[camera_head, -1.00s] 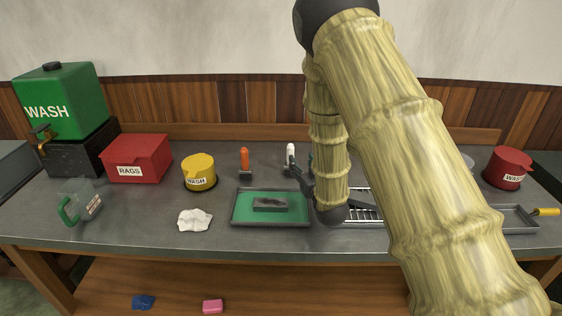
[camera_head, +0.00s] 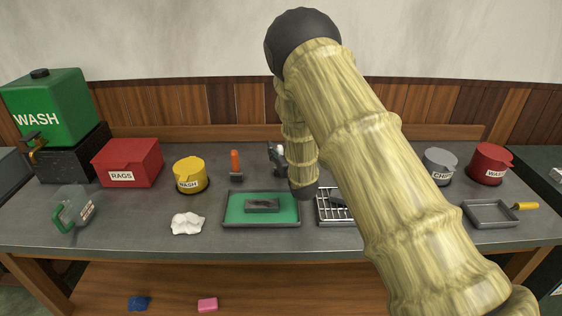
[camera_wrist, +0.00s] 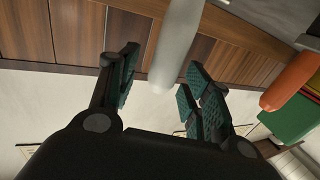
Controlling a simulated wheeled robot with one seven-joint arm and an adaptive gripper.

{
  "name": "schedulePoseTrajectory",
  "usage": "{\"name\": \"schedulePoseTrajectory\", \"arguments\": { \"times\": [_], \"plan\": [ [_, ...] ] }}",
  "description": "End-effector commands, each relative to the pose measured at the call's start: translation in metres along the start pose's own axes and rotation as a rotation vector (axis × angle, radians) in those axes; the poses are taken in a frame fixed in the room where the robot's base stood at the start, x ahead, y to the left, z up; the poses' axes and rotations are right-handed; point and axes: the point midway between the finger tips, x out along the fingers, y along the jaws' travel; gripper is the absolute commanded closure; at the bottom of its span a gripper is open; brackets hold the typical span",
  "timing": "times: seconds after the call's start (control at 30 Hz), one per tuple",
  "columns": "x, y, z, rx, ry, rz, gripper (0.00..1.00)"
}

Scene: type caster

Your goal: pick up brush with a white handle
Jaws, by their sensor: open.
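The brush's white handle (camera_wrist: 178,45) stands out as a pale rounded rod in the wrist view, reaching in from the top edge between my finger pads. Its end lies near the opening of the jaws. My gripper (camera_wrist: 160,76) is open, with dark green ribbed pads on either side of the handle; I cannot tell whether either pad touches it. In the head view my gripper (camera_head: 276,156) is small and dark at the back of the bench, largely covering the white handle.
An orange-handled tool (camera_head: 235,162) stands just left of my gripper. In front are a green-lined tray (camera_head: 233,218) with a dark block and a wire rack (camera_head: 327,212). A yellow can (camera_head: 190,178) and red rags box (camera_head: 128,163) stand further left.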

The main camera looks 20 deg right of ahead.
Motion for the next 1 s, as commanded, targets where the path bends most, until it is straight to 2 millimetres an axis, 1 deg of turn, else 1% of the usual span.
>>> {"name": "schedulePoseTrajectory", "arguments": {
  "times": [0.1,0.27,0.3,0.47,0.5,0.57,0.87,1.0],
  "plan": [
    [0.0041,0.0,-0.0004,0.0,0.001,0.0,0.51],
    [0.0041,0.0003,0.0,0.0,0.0,0.0,0.51],
    [0.004,0.0004,0.0,0.0,0.0,0.0,0.53],
    [0.0038,0.0009,-0.0001,0.0,0.0,0.001,0.82],
    [0.0037,0.001,0.0,0.0,0.0,0.001,0.9],
    [0.0037,0.001,0.0,0.0,0.0,0.001,1.0],
    [0.0038,0.0008,-0.0006,0.0,0.001,0.001,1.0],
    [0.004,0.0007,-0.0046,0.0,0.002,0.0,1.0]
  ]
}}
